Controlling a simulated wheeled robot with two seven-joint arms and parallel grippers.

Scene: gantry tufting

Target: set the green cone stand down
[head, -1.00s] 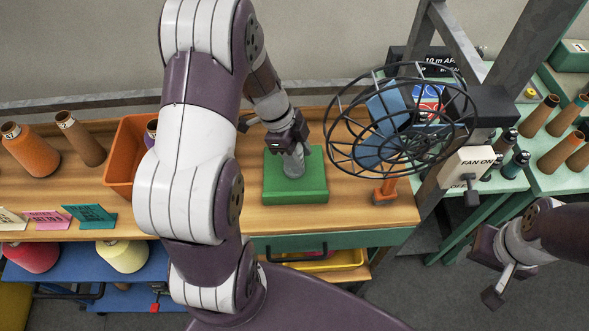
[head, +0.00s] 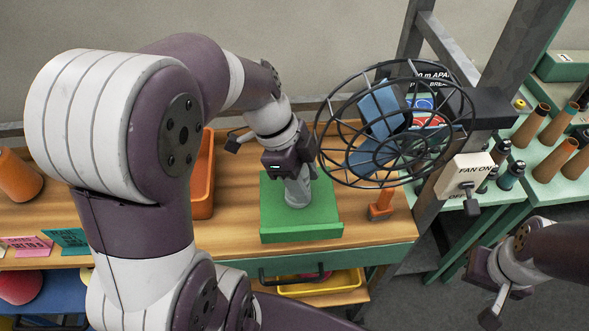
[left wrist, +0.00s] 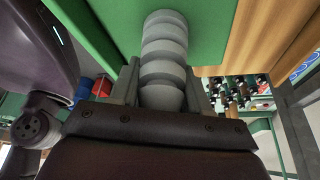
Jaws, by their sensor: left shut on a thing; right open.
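The green cone stand (head: 318,222) has a square green base and a grey ridged cone in its middle. It is upright over the wooden table, close to the front edge; I cannot tell whether its base touches the wood. My left gripper (head: 297,178) is shut on the grey cone from above. The left wrist view shows the ridged cone (left wrist: 164,62) between the fingers and the green base (left wrist: 208,30) beyond it. My right gripper (head: 487,292) is open and empty, right of the table and over the floor.
A black wire fan cage (head: 345,150) overhangs just right of the stand. An orange clamp (head: 381,207) stands on the table to the right, and an orange tray (head: 203,180) to the left. A grey post (head: 440,160) rises at the table's right end.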

